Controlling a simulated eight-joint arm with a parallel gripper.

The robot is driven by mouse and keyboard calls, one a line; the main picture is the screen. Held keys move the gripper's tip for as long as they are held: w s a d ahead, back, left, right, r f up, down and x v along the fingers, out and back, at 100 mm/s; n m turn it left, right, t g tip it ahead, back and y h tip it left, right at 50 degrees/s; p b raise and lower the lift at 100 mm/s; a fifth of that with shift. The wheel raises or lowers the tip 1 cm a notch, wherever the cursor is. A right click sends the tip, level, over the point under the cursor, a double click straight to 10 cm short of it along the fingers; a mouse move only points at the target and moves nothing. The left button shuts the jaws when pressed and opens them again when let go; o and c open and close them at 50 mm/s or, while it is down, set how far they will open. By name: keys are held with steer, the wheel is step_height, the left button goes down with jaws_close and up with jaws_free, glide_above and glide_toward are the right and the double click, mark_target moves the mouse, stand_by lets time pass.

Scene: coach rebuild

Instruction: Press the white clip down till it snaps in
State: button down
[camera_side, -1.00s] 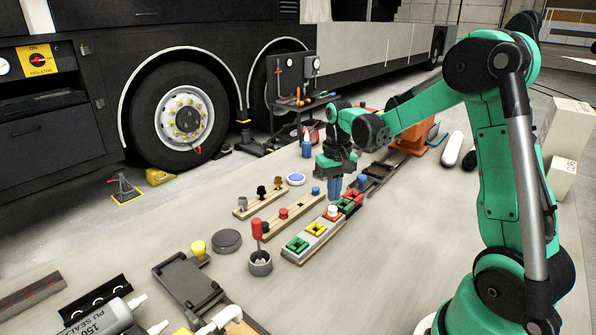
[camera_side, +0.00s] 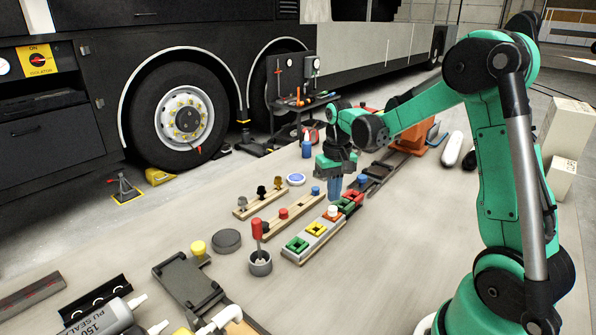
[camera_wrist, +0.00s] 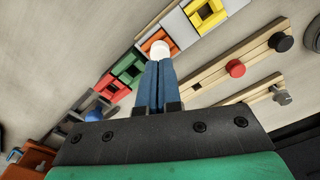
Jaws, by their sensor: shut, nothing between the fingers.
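The white clip (camera_side: 333,210) sits at the orange square socket of a grey strip (camera_side: 307,254) with coloured sockets. In the wrist view the white clip (camera_wrist: 159,48) shows as a round white top over the orange socket (camera_wrist: 148,40). My gripper (camera_side: 335,200) points down with its blue fingers together and empty. The fingertips are right over the clip in the side view. In the wrist view my gripper (camera_wrist: 159,63) has its tips right at the clip's edge. I cannot tell whether they touch it. The clip's underside is hidden.
Green (camera_side: 297,243) and yellow (camera_side: 315,229) sockets lie nearer the camera; another green (camera_side: 345,205) and a red one (camera_side: 353,195) lie beyond. A wooden rail with a red knob (camera_side: 283,213) runs alongside.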

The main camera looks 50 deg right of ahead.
mark_target(332, 208)
steer(key=shift+f, duration=0.2)
steer(key=shift+f, duration=0.75)
steer(key=shift+f, duration=0.25)
steer(key=shift+r, duration=0.1)
steer(key=shift+r, duration=3.45)
steer(key=shift+a, duration=0.1)
steer(key=s+a+r+n+t, duration=0.1)
steer(key=s+a+n+t, duration=0.2)
steer(key=a, duration=0.5)
steer(key=s+a+r+n+t, duration=0.1)
steer(key=s+a+n+t, duration=0.1)
steer(key=a, duration=0.5)
steer(key=shift+s+a+r+n+t, duration=0.25)
steer(key=shift+s+a+n+t, duration=0.2)
steer(key=shift+t, duration=0.65)
